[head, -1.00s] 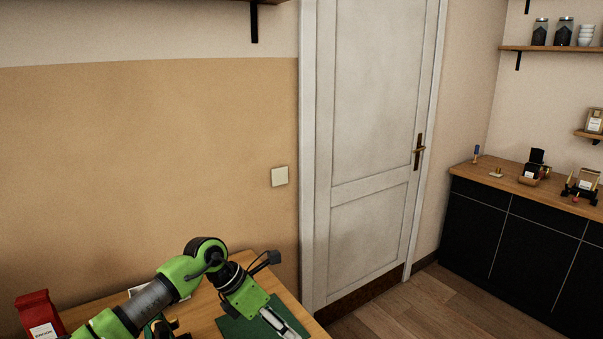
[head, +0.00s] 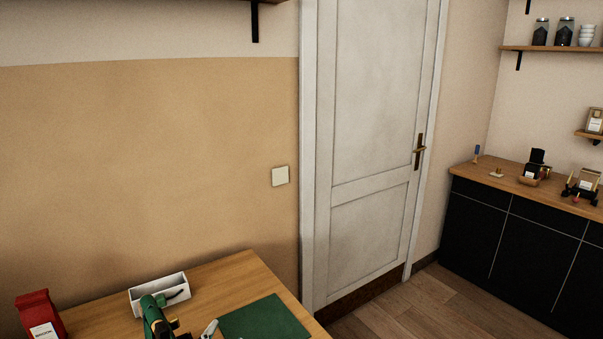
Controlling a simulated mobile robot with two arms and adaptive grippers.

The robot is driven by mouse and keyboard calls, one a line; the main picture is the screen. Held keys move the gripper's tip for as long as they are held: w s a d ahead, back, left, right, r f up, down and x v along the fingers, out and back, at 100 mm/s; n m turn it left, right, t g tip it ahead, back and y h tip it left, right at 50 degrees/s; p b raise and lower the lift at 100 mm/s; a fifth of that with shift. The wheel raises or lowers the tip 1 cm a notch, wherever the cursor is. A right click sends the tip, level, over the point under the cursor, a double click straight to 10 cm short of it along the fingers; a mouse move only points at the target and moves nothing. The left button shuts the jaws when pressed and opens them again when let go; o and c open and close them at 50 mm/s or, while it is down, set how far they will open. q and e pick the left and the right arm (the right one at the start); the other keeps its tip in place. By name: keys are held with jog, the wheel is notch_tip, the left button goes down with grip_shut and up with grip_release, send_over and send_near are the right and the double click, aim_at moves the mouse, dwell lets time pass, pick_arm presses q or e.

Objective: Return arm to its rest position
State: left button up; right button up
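No arm of mine can be made out in the head view now. The wooden table (head: 225,280) at the lower left, where the green arm was, is uncovered. A small pale grey piece (head: 210,328) shows at the bottom edge beside the mat; I cannot tell whether it is part of my gripper or a loose object. My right gripper is out of view.
On the table are a red bag (head: 40,313) with a white label, a white box (head: 146,293), a green and black device (head: 154,318) and a green mat (head: 265,319). A white door (head: 365,150) stands behind. A black cabinet (head: 515,235) is at right.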

pick_arm(q)
jog(key=s+a+f+n+g+y, duration=0.1)
jog(key=s+a+f+n+g, duration=0.15)
jog(key=s+f, duration=0.4)
jog(key=s+a+f+n+g, duration=0.2)
jog(key=s+f+g, duration=0.25)
jog(key=s, duration=0.25)
jog(key=s+f+n+g+h, duration=0.1)
jog(key=s+f+g, duration=0.2)
jog(key=s, duration=0.5)
jog(key=s+f+n+g, duration=0.1)
jog(key=s+f+g, duration=0.15)
jog(key=s, duration=0.45)
notch_tip(320, 180, down, 25)
jog(key=s, duration=0.2)
jog(key=s+a+f+g, duration=0.2)
jog(key=s+a+f, duration=0.1)
jog(key=s+f, duration=1.4)
jog(key=shift+s+f+m+b, duration=0.15)
jog(key=shift+f+m+b, duration=0.2)
jog(key=shift+f, duration=0.35)
jog(key=shift+d, duration=0.1)
